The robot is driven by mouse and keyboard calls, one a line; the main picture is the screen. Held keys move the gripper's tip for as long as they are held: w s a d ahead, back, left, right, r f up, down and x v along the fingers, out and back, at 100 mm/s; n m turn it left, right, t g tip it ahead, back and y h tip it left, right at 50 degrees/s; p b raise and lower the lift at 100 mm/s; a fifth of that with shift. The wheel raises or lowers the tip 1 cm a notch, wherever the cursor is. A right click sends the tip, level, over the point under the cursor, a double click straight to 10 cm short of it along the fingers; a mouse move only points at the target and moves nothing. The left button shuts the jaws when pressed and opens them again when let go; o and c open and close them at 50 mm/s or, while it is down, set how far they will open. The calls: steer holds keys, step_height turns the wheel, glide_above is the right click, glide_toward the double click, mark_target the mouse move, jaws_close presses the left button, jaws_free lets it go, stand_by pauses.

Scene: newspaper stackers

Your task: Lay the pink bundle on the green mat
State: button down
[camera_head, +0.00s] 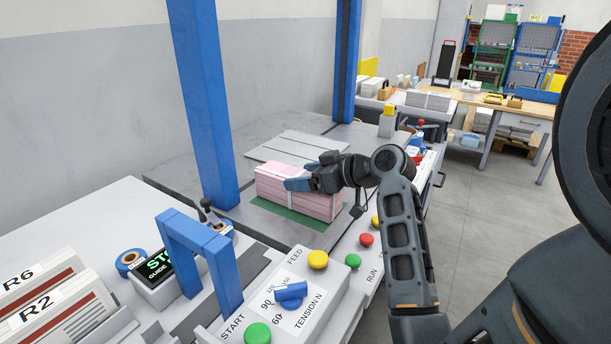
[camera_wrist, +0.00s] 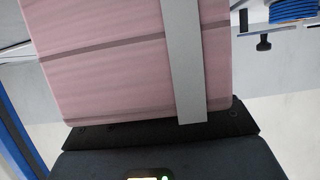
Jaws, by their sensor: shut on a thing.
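The pink bundle (camera_head: 288,191), a block of pink paper with pale straps, is at the green mat (camera_head: 292,217) on the grey machine table. The mat's front edge shows below the bundle; the rest is hidden by it. I cannot tell whether the bundle touches the mat or is held just above it. My gripper (camera_head: 304,183) is shut on the bundle, its blue fingertips at the bundle's upper right. In the wrist view the pink bundle (camera_wrist: 105,60) fills the upper left and middle, with a grey strap running down it.
A blue post (camera_head: 207,100) rises just left of the bundle, and a second blue post (camera_head: 347,60) stands behind. A blue arch (camera_head: 200,250) and a button panel (camera_head: 300,300) are in front. A grey slatted plate (camera_head: 290,147) lies behind the bundle.

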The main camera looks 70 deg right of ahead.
steer(key=shift+c, duration=1.3)
jaws_free()
steer(key=shift+o, duration=1.3)
steer(key=shift+f, duration=0.2)
steer(key=shift+v, duration=3.95)
steer(key=shift+r, duration=0.1)
